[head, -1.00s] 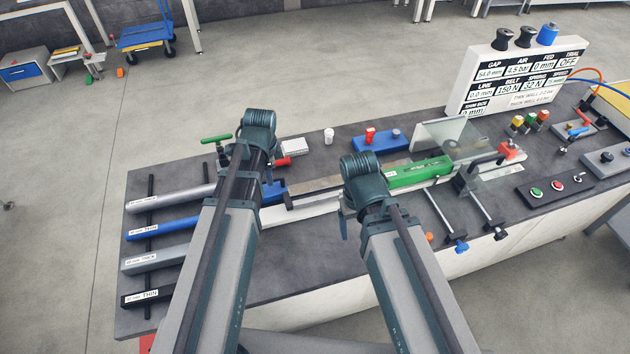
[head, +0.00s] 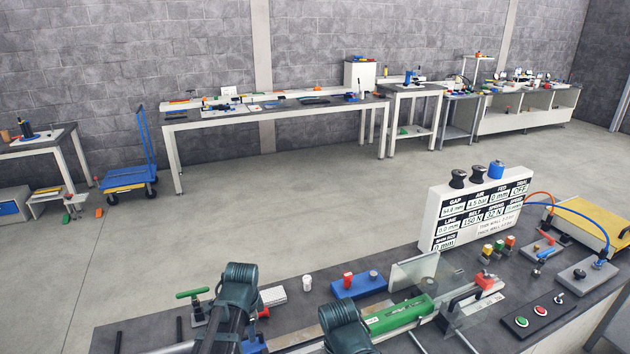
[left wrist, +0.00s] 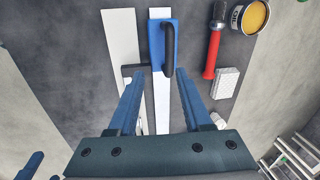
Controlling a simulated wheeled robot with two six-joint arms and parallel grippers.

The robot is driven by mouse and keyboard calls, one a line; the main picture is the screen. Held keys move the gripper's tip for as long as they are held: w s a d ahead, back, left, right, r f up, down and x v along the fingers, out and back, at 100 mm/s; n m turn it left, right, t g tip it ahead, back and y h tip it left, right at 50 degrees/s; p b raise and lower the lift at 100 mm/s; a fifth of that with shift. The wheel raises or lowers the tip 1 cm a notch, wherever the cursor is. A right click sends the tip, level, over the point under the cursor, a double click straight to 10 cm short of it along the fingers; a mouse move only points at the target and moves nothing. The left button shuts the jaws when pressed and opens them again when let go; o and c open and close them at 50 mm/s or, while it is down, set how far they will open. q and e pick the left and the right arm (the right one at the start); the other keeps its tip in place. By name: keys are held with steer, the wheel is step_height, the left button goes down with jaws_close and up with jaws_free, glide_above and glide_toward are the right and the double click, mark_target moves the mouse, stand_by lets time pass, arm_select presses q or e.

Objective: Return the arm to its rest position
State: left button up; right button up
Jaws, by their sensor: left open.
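My left arm's wrist joint (head: 240,285) stands at the lower edge of the head view, over the near part of the bench. In the left wrist view my left gripper (left wrist: 160,74) is open, with its two blue fingers apart and nothing held. A blue block with a dark handle (left wrist: 158,45) on a white strip (left wrist: 161,117) lies beyond the fingertips, in line with the gap. My right arm's joint (head: 345,328) shows at the bottom of the head view, near the green block (head: 398,314). My right gripper is out of view.
The dark bench (head: 290,266) carries a white readout panel (head: 470,208), a clear guard (head: 412,271) and a blue holder (head: 358,286). A red-handled tool (left wrist: 212,55), a tin (left wrist: 250,17) and a white block (left wrist: 225,84) lie right of the gripper. Open floor lies beyond the bench.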

arm_select(q)
steer(key=s+d+f+n+g+b, duration=0.1)
steer(key=s+d+n+g, duration=0.1)
steer(key=s+d+n, duration=0.6)
steer(key=shift+s+d+f+n, duration=0.25)
steer(key=shift+s+d+n, duration=0.15)
steer(key=shift+s+d, duration=2.2)
